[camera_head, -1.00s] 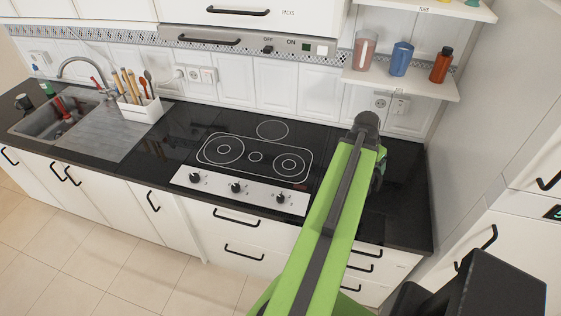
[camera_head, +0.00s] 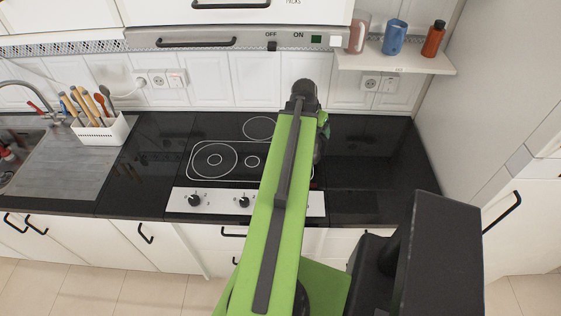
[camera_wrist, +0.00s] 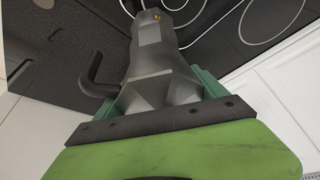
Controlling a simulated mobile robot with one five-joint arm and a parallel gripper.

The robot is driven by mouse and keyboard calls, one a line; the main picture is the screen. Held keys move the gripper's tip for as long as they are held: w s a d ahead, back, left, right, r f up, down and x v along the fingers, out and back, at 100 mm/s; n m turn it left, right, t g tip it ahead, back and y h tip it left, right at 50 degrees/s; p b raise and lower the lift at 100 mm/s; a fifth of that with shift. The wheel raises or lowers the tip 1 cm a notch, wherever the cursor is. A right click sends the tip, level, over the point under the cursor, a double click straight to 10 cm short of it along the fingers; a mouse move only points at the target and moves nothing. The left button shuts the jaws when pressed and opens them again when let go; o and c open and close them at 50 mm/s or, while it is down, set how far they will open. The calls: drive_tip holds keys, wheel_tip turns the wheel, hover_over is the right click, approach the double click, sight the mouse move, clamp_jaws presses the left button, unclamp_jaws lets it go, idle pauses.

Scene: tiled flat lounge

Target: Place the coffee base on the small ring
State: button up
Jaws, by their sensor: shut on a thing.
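In the wrist view, the grey faceted metal coffee base (camera_wrist: 155,62) with a black handle (camera_wrist: 97,77) sits between the green fingers of my gripper (camera_wrist: 160,95). My gripper is shut on it. In the head view, my arm mostly hides the gripper and the base, over the right part of the black hob (camera_head: 222,178). The hob has several white rings. The smallest ring (camera_head: 252,162) lies just left of my arm, beside a larger ring (camera_head: 213,160). Another ring (camera_head: 260,128) is at the back. My arm covers the hob's right side.
Control knobs (camera_head: 194,200) line the hob's front. Dark worktop (camera_head: 375,165) is clear to the right, up to the white side wall. A white utensil holder (camera_head: 103,130) stands left by the sink. A shelf (camera_head: 395,62) with cups and a bottle hangs at upper right.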

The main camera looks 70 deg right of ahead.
drive_tip(key=shift+a+r, duration=0.1)
drive_tip(key=shift+r, duration=0.15)
drive_tip(key=s+a+r+m+p, duration=0.1)
drive_tip(key=r+m+p, duration=0.1)
drive_tip(key=s+a+r+m+g+p, duration=0.1)
drive_tip(key=s+r+p, duration=0.1)
drive_tip(key=s+a+r+m+g+y+p, duration=0.1)
drive_tip(key=r+m+p, duration=0.1)
drive_tip(key=p, duration=0.1)
drive_tip(key=shift+s+a+r+m, duration=0.25)
drive_tip(key=shift+s+a+m, duration=0.05)
drive_tip(key=shift+s+a+r+m, duration=0.2)
drive_tip(key=shift+s+a+m, duration=0.1)
drive_tip(key=shift+s+m, duration=0.15)
drive_tip(key=w+d+f+b, duration=0.1)
drive_tip(key=w+f+b, duration=0.9)
drive_tip(key=w+f, duration=0.1)
drive_tip(key=shift+w+d+b, duration=0.15)
drive_tip(key=shift+w+b, duration=0.25)
drive_tip(key=o, duration=2)
drive_tip(key=shift+f, duration=0.15)
